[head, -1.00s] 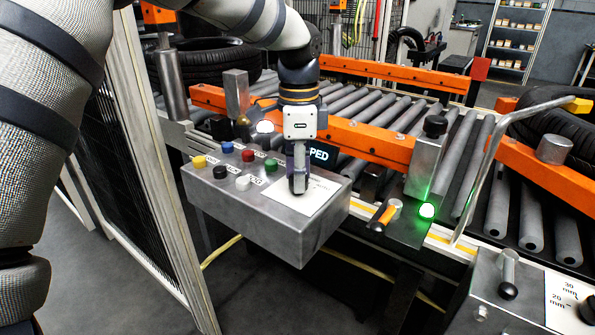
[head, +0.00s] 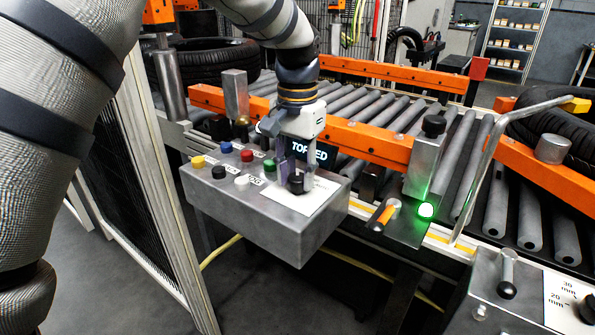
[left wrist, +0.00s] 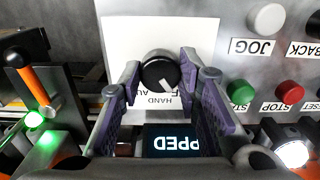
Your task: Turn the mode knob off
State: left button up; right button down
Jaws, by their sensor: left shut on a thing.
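The black mode knob (head: 295,184) stands on the white label plate (head: 318,197) of the grey control box. In the left wrist view the knob (left wrist: 160,71) has a white pointer mark angled toward the lower right of the picture. Printing on the plate below it, including "HAND", is partly covered by the fingers. My left gripper (head: 292,178) reaches down from above and is shut on the knob, with a purple-padded finger on each side in the left wrist view (left wrist: 161,82). My right gripper is not in view.
Yellow, blue, red, green, black and white buttons sit left of the knob on the control box (head: 265,225). A dark display (head: 318,152) reading part of "STOPPED" is behind the gripper. An orange-handled lever (head: 383,217) and a lit green lamp (head: 426,211) are to the right.

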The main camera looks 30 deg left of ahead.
aim_at(298, 176)
pick_arm(q)
jog(key=shift+n, duration=1)
jog(key=o, duration=1.1)
jog(key=shift+o, duration=0.2)
notch_tip(298, 176, up, 12)
